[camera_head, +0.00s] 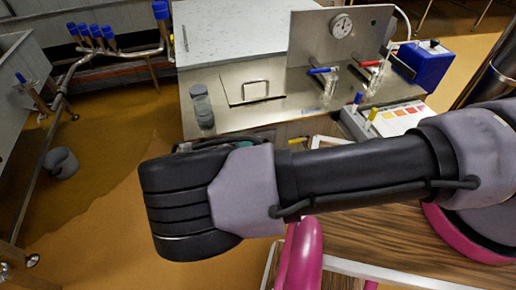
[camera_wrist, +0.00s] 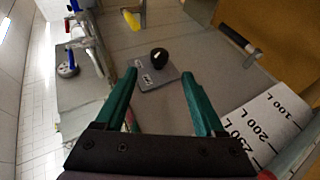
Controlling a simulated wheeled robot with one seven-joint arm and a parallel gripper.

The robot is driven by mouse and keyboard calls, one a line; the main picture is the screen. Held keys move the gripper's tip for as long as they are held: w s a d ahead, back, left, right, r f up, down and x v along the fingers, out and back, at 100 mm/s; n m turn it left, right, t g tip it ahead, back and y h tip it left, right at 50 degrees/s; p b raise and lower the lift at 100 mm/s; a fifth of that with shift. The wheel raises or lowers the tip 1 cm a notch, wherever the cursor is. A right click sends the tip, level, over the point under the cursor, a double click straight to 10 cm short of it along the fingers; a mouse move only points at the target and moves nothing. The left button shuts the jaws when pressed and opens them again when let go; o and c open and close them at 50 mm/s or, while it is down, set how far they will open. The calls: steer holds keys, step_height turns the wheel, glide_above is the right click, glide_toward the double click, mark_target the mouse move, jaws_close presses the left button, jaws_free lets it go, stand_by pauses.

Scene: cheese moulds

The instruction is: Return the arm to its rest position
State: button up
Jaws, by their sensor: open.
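My arm (camera_head: 365,168) reaches across the head view from the right edge to the middle left, in front of the steel counter. Its dark rounded end hides most of my gripper there. In the wrist view my gripper (camera_wrist: 158,76) shows as two green fingers, spread apart with nothing between their tips. Beyond the fingers, apart from them, a black knob-like thing (camera_wrist: 159,58) sits on a grey labelled plate (camera_wrist: 158,77).
The steel counter (camera_head: 240,117) carries a gauge panel (camera_head: 310,45), grey cylinders (camera_head: 200,105) and a blue box (camera_head: 422,62). Blue-capped pipes (camera_head: 92,38) stand left. A volume scale (camera_wrist: 262,125) is close to the right finger. Floor (camera_head: 100,225) is clear at lower left.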

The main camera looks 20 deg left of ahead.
steer(key=shift+v, duration=1.2)
steer(key=w+d+r+m+g+y, duration=0.2)
steer(key=w+d+r+m+g, duration=0.3)
steer(key=r, duration=0.7)
steer(key=w+d+r+m+g+y, duration=0.1)
steer(key=w+d+r+g+y, duration=0.1)
steer(key=w+d+r, duration=0.8)
steer(key=w+d+r+m+g+y, duration=0.2)
steer(key=d+r+m+g, duration=0.15)
steer(key=r, duration=1.05)
steer(key=d+r+m+y, duration=0.1)
steer(key=d+r+y, duration=0.1)
steer(key=d+r, duration=0.7)
steer(key=s+d+r+m+t, duration=0.1)
steer(key=s+d+r+t, duration=0.2)
steer(key=s+d+r, duration=0.3)
steer(key=s+d+r+m+t, duration=0.1)
steer(key=s+d+r+t, duration=0.3)
steer(key=s+d+r, duration=0.3)
steer(key=s+d, duration=0.1)
steer(key=d, duration=0.3)
steer(key=shift+m+y, duration=0.35)
steer(key=shift+y, duration=0.05)
